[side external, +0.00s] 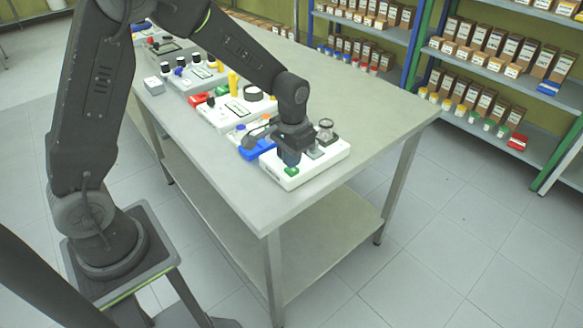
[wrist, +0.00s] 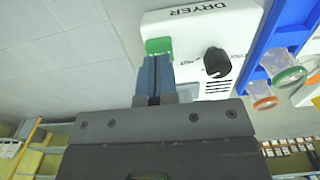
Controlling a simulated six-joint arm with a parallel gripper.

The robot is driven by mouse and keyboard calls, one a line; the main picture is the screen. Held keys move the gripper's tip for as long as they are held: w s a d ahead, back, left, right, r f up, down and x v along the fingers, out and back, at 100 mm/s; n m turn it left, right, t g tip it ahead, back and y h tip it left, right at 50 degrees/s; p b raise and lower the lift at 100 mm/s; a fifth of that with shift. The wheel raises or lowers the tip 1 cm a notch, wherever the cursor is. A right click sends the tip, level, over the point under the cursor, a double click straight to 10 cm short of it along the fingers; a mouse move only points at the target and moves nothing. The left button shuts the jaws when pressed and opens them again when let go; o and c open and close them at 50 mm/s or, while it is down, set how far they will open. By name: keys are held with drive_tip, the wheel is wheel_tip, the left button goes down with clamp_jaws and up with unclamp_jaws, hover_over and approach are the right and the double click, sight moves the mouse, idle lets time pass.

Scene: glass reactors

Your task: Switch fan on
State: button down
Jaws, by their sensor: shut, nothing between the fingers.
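A white unit labelled DRYER (wrist: 202,22) fills the top of the wrist view; it also stands at the table's near end in the side view (side external: 331,158). It has a green switch (wrist: 158,45), also in the side view (side external: 291,171), and a black knob (wrist: 216,61). My gripper (wrist: 156,60) is shut and empty. Its bluish fingertips lie at the lower edge of the green switch in the wrist view; I cannot tell whether they touch it. In the side view my gripper (side external: 290,162) is just above the switch. The switch's position is unclear.
A blue rack (wrist: 277,35) with capped vials stands beside the dryer. Other devices, with red and yellow parts, line the grey table (side external: 375,113). Shelves with boxes (side external: 490,100) stand behind. The table's near right top is clear.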

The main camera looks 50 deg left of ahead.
drive_tip(key=shift+r, duration=2.65)
drive_tip(key=shift+r, duration=0.1)
drive_tip(key=s+r+t, duration=0.2)
drive_tip(key=s+r, duration=0.4)
drive_tip(key=s, duration=0.4)
drive_tip(key=s+d+r+t, duration=0.1)
drive_tip(key=s+r+t, duration=0.2)
drive_tip(key=s+r, duration=0.3)
drive_tip(key=s, duration=0.4)
drive_tip(key=shift+s+r+t, duration=0.15)
drive_tip(key=shift+r+t, duration=0.15)
drive_tip(key=shift+r, duration=0.05)
